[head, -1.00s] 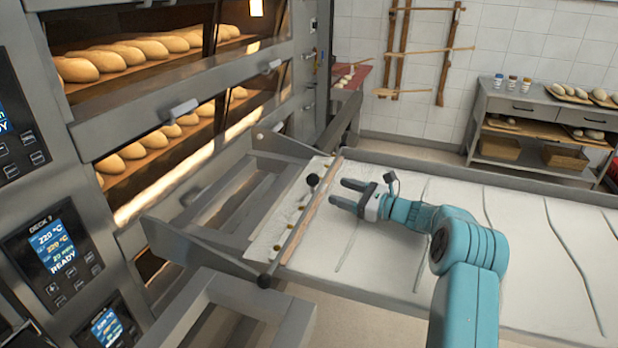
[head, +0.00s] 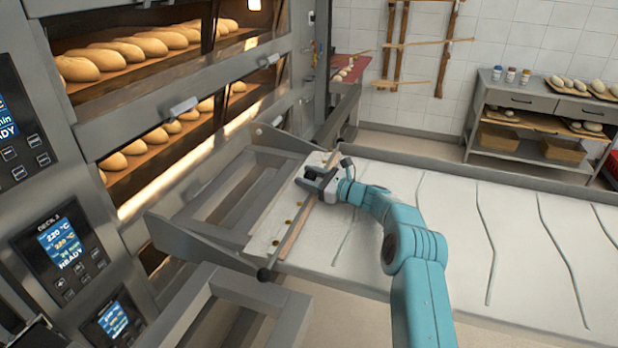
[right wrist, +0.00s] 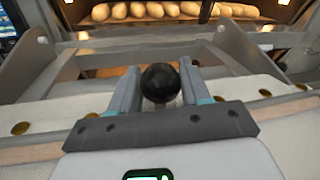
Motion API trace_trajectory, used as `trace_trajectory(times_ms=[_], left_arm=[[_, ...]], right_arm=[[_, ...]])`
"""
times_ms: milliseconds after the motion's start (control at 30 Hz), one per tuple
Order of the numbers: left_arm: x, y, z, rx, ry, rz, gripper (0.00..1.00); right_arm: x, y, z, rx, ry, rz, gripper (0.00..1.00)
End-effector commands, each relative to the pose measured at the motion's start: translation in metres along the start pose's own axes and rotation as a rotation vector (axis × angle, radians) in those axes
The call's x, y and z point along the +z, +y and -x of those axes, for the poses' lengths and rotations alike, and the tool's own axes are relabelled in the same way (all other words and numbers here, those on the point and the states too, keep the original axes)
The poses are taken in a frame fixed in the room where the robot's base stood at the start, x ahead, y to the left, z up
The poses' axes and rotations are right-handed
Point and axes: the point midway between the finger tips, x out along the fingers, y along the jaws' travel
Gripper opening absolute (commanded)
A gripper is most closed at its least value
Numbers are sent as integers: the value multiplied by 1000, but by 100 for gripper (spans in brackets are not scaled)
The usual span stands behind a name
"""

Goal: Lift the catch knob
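The catch knob (right wrist: 160,83) is a black ball near the near edge of the pale loader deck. In the right wrist view it sits between the two fingers of my right gripper (right wrist: 160,88). The knob fills almost all of the gap; I cannot tell if the fingers press on it or stand just clear. In the head view my right gripper (head: 316,178) is over the knob's place and mostly hides it. My left gripper is not in view.
A wooden strip (head: 298,228) and brass studs run along the loader board (head: 268,238). Grey side brackets (head: 205,245) stand toward the deck oven. Loaves (head: 150,140) fill the oven decks. A shelf table (head: 530,110) stands at the back.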

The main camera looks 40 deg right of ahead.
Motion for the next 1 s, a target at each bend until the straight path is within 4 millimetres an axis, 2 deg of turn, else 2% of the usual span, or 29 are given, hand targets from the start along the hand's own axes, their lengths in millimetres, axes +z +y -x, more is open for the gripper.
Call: trace_trajectory(times_ms=[33,100,133,333,533,733,767,800,833,1000], left_arm=[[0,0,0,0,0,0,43],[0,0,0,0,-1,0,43],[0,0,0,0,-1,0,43],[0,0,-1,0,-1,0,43],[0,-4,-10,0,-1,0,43],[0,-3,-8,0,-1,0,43],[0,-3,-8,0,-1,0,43],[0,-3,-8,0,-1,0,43],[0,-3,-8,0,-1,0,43],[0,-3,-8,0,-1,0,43]], right_arm=[[0,0,0,3,0,1,26],[0,0,1,3,0,1,3],[0,0,1,3,0,1,0],[0,0,1,3,0,2,0],[19,-3,1,3,-1,3,0],[22,-4,1,2,-3,2,0],[22,-4,1,2,-3,2,45],[22,-4,1,2,-3,3,58],[22,-4,1,2,-3,3,65],[21,-4,1,3,-2,2,65]])
